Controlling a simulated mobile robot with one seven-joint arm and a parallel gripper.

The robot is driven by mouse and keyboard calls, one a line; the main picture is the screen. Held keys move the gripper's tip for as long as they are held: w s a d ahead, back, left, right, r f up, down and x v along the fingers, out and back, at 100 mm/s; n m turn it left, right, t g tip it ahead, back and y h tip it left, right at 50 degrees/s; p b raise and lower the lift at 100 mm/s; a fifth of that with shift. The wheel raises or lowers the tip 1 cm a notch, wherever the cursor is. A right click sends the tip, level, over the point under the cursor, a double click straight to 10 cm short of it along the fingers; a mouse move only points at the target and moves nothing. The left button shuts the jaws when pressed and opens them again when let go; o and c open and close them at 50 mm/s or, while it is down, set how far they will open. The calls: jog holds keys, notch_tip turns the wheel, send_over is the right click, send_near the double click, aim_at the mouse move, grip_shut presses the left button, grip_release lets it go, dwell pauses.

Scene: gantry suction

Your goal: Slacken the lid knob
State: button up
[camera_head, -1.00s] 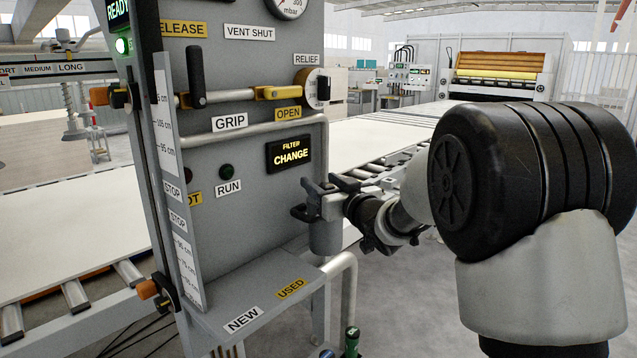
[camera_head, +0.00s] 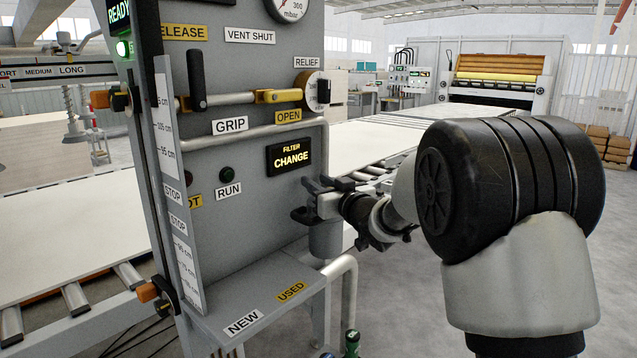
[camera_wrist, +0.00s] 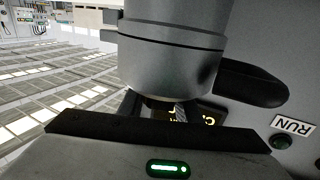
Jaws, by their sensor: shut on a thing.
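The filter canister (camera_head: 325,240) is a grey upright cylinder on the right side of the grey panel, above a small shelf. It also shows in the wrist view (camera_wrist: 175,55), upside down and close up. A black lobe (camera_wrist: 250,84) sticks out beside it towards the panel. My gripper (camera_head: 328,196) comes in from the right at the top of the canister and is shut on the lid knob there. The dark jaws and the knob overlap, so the knob is mostly hidden. The yellow-lettered FILTER CHANGE display (camera_head: 290,155) is lit just behind my gripper.
The shelf (camera_head: 215,338) below has NEW and USED labels. A yellow-handled lever (camera_head: 278,96) at OPEN and the relief dial (camera_head: 316,92) are above my gripper. A grey pipe (camera_head: 347,295) bends beneath the canister. Roller conveyors run behind and at left.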

jog(key=shift+r+p, duration=0.15)
jog(key=shift+p, duration=0.15)
jog(key=n+g+y+p, duration=0.1)
jog(key=y+p, duration=0.1)
jog(key=p, duration=0.1)
jog(key=n+g+y+p, duration=0.1)
jog(key=shift+s+a+r+n+g, duration=0.15)
jog(key=shift+s+a+n+g, duration=0.1)
jog(key=shift+n+g, duration=0.05)
jog(key=n+g+y+p, duration=0.2)
jog(key=p, duration=0.1)
jog(key=g+y+p, duration=0.1)
jog(key=shift+s+a+n+g, duration=0.3)
jog(key=shift+s+a+n, duration=0.05)
jog(key=shift+s+n, duration=0.05)
jog(key=shift+s+a+f+n+g+y+p, duration=0.15)
jog(key=shift+n+g+y+p, duration=0.1)
jog(key=shift+n+g+p, duration=0.2)
jog(key=shift+s+a+f+n+g+y+p, duration=0.15)
jog(key=shift+n+g+y+p, duration=0.15)
jog(key=shift+g+p, duration=0.25)
jog(key=shift+d, duration=0.1)
jog(key=o, duration=1.1)
jog(key=shift+c, duration=0.2)
